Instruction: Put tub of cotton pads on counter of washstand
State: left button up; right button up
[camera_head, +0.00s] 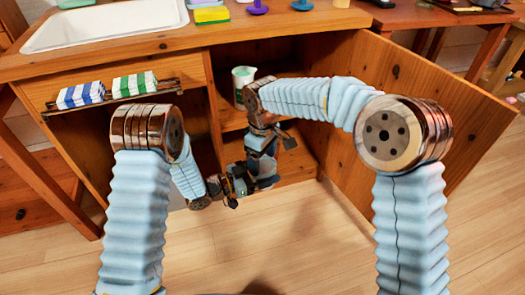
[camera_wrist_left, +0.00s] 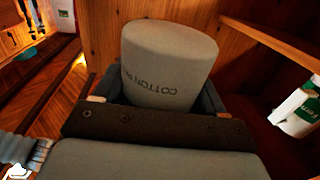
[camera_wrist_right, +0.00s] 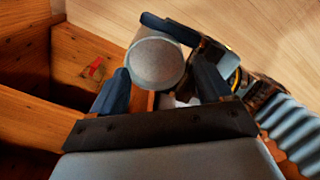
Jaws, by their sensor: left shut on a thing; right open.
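The tub of cotton pads (camera_wrist_left: 165,60) is a grey-white cylinder with COTTON lettering. My left gripper (camera_wrist_left: 157,98) is shut on it. In the right wrist view the round end of the tub (camera_wrist_right: 155,62) lies between the spread fingers of my open right gripper (camera_wrist_right: 163,72); I cannot tell whether they touch it. In the head view both grippers overlap low in front of the open washstand cabinet, and I cannot make out the tub there. The washstand's wooden counter (camera_head: 225,33) is above them, with a white sink (camera_head: 105,25) at left.
The cabinet door (camera_head: 440,95) stands open at right. A white and green container (camera_head: 243,75) is on the inner shelf. Striped folded cloths (camera_head: 107,90) lie on a ledge at left. Sponges (camera_head: 211,14) and purple (camera_head: 257,8) and teal (camera_head: 302,5) items occupy the counter's back.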

pick_arm(q)
jog(key=shift+d+r, duration=0.1)
jog(key=shift+r, duration=0.15)
pick_arm(e)
jog(key=shift+f, duration=0.2)
pick_arm(q)
jog(key=shift+w+r, duration=0.1)
pick_arm(e)
jog(key=shift+s, duration=0.15)
jog(key=c, duration=1.1)
jog(key=shift+d, duration=0.1)
grip_shut()
pick_arm(q)
jog(key=shift+o, duration=0.2)
pick_arm(e)
jog(key=shift+w+d, duration=0.1)
jog(key=shift+w, duration=0.2)
pick_arm(q)
jog(key=shift+s, duration=0.2)
pick_arm(e)
jog(key=shift+r, duration=0.1)
pick_arm(q)
jog(key=o, duration=1.2)
jog(key=shift+f, duration=0.2)
